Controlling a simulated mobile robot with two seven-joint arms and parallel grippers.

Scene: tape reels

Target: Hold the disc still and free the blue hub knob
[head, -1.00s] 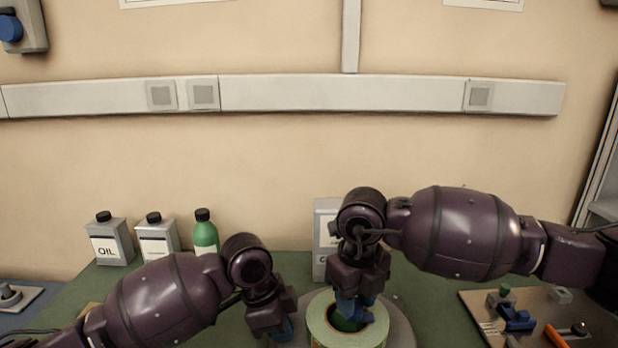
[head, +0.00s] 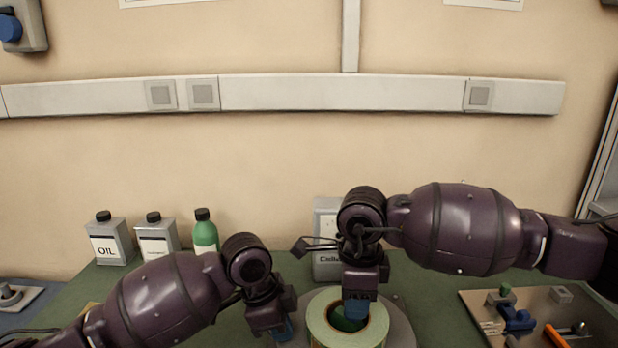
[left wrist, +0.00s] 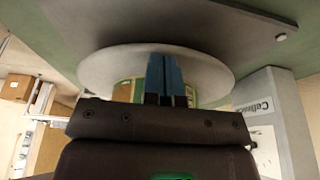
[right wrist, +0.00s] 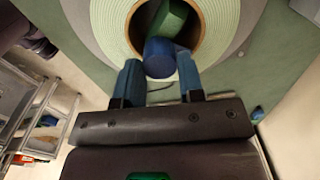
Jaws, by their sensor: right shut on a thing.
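The disc is a grey round plate (head: 402,333) on the bench, with a pale green tape reel (head: 318,322) on it. In the right wrist view the blue hub knob (right wrist: 160,58) sits in the reel's brown-lined opening, beside a green hub part (right wrist: 168,20). My right gripper (right wrist: 160,75) has its blue fingers on either side of the knob, shut on it; in the head view it reaches down into the reel's centre. My left gripper (left wrist: 166,62) has its fingers together at the disc's grey edge (left wrist: 105,65); whether they press on it is hard to tell.
An oil can (head: 110,245), another can (head: 157,242) and a green bottle (head: 205,235) stand at the back left. A grey labelled box (head: 328,268) is close behind the reel. A tray (head: 580,310) with tools lies at the right.

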